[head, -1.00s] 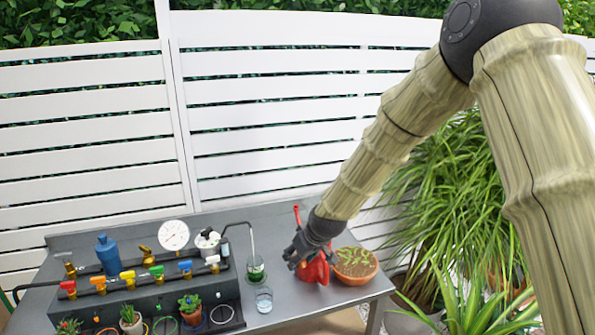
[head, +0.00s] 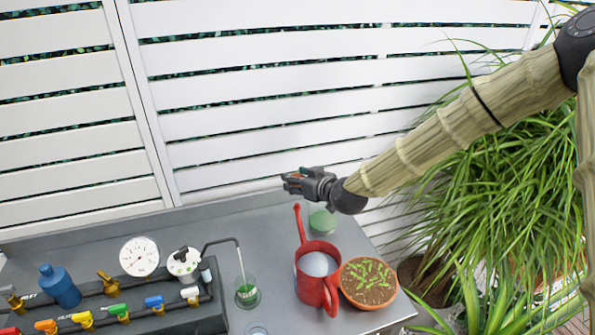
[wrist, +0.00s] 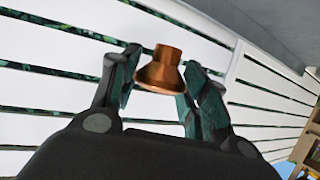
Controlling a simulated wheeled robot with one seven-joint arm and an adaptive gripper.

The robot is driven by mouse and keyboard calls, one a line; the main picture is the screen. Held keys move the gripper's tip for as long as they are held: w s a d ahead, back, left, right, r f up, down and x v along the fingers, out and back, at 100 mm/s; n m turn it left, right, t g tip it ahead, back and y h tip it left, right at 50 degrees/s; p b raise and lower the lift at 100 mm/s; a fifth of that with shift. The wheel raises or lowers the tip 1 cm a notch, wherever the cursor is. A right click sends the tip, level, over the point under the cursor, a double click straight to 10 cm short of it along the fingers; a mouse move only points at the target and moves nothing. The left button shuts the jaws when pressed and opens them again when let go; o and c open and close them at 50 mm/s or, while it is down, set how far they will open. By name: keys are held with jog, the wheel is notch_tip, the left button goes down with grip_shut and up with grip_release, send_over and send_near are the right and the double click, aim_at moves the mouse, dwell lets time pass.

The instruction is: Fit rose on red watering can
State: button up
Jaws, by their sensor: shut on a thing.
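The copper-coloured rose (wrist: 160,72), a small flared cone with a short neck, is between the two fingers of my gripper (wrist: 158,80) in the wrist view. My gripper (head: 292,183) is shut on it; in the head view only a little copper shows between the fingers. The red watering can (head: 318,292) stands upright on the table, with a pale surface inside its open top. Its thin red spout (head: 300,225) rises at the back left, and its handle faces front right. My gripper shows above the spout tip in the picture, apart from it.
A clay pot of seedlings (head: 368,283) stands close to the can's right. A glass with green contents (head: 322,221) stands behind it. Left are a glass (head: 247,292) under a bent pipe and a valve manifold with a gauge (head: 140,256). A white fence (head: 240,95) stands behind.

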aim_at(298, 204)
jog(key=shift+s, duration=0.65)
jog(key=shift+s+d+f+b, duration=0.1)
jog(key=shift+b, duration=0.2)
jog(key=f, duration=0.1)
jog(key=w+f, duration=0.1)
jog(key=f, duration=0.1)
jog(key=shift+w+b, duration=0.15)
jog(key=shift+b, duration=0.25)
jog(key=shift+s+f+b, duration=0.35)
jog(key=shift+w+f+b, duration=0.2)
jog(key=shift+f+b, duration=0.1)
jog(key=shift+f, duration=0.2)
jog(key=shift+s+r, duration=0.15)
jog(key=shift+f+b, duration=0.9)
jog(key=shift+b, duration=0.15)
dwell(1.1)
dwell(0.4)
